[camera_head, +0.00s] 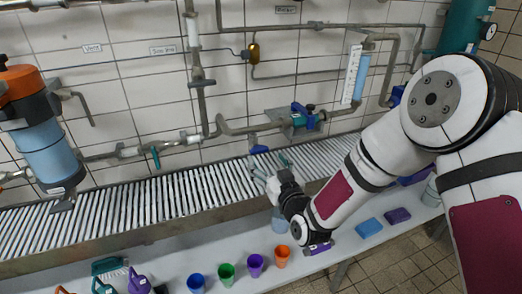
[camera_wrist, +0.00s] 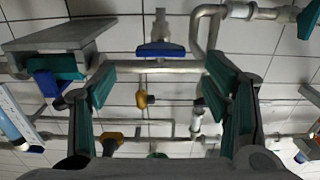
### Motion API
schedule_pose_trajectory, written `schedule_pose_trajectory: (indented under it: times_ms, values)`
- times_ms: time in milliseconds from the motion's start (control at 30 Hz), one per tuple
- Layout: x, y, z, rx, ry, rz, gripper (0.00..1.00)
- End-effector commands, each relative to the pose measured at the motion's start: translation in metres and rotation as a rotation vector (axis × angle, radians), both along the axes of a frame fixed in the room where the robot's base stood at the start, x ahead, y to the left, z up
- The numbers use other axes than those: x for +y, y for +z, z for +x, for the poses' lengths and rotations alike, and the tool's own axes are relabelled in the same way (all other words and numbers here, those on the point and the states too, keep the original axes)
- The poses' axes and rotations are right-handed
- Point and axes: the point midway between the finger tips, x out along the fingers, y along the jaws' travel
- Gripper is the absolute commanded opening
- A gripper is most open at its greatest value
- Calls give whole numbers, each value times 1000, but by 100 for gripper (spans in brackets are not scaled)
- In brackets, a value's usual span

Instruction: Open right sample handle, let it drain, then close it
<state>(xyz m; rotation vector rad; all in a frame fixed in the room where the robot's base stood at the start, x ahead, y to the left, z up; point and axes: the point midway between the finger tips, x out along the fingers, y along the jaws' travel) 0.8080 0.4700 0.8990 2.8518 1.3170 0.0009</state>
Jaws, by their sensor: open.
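A blue handle (camera_head: 259,149) sits on a short pipe stub below the wall piping, over the slatted drain. In the wrist view, which looks upside down, the blue handle (camera_wrist: 160,50) lies crosswise on its stub, between and beyond my fingertips. I take it for the right sample handle. A green handle (camera_head: 155,157) hangs from the pipe further left. My gripper (camera_head: 268,166) is open and empty, just below the blue handle; both teal-padded fingers (camera_wrist: 160,78) show spread apart. I see no contact with the handle and no liquid running.
A grey block with a blue valve (camera_head: 303,117) is on the pipe to the right. The slatted drain (camera_head: 130,205) runs beneath the pipes. Several coloured cups, including a green one (camera_head: 227,273), stand on the front ledge, with jugs at left and a blue sponge (camera_head: 369,228) at right.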

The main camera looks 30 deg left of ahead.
Motion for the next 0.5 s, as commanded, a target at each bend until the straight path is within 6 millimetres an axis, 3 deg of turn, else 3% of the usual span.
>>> schedule_pose_trajectory:
  times_ms: [200,500]
  values:
    - [31,0,26,-1,-1,2,70]
    - [51,0,44,1,-1,1,70]
